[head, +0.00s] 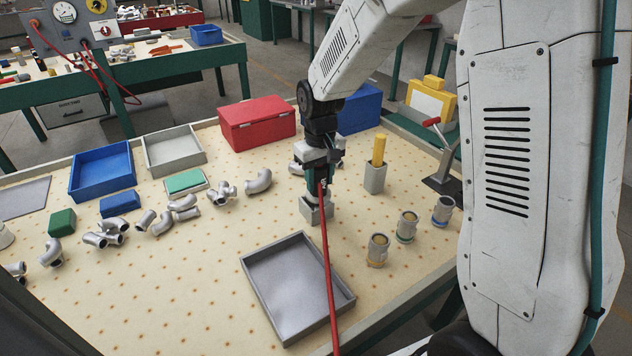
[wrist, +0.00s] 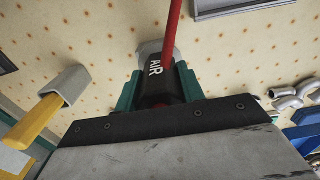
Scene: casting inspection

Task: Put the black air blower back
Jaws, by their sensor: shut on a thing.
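The black air blower (wrist: 155,92), marked AIR, sits between the green fingers of my gripper (wrist: 158,88), which is shut on it. A red hose (head: 328,260) runs from it towards the table's front edge. In the head view my gripper (head: 320,172) points down over a small grey holder (head: 317,211) right of the table's middle. The blower is mostly hidden there by the gripper. Its lower end is at or just above the holder; I cannot tell if it is inside. The holder's rim shows partly behind the blower in the wrist view (wrist: 150,47).
A grey holder with a yellow tool (head: 379,150) stands to the right. Several ringed metal fittings (head: 408,226) stand in front of it. An empty grey tray (head: 290,285) lies nearer. Loose castings (head: 183,202) lie left; a red box (head: 257,125) and blue bin (head: 102,174) stand behind.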

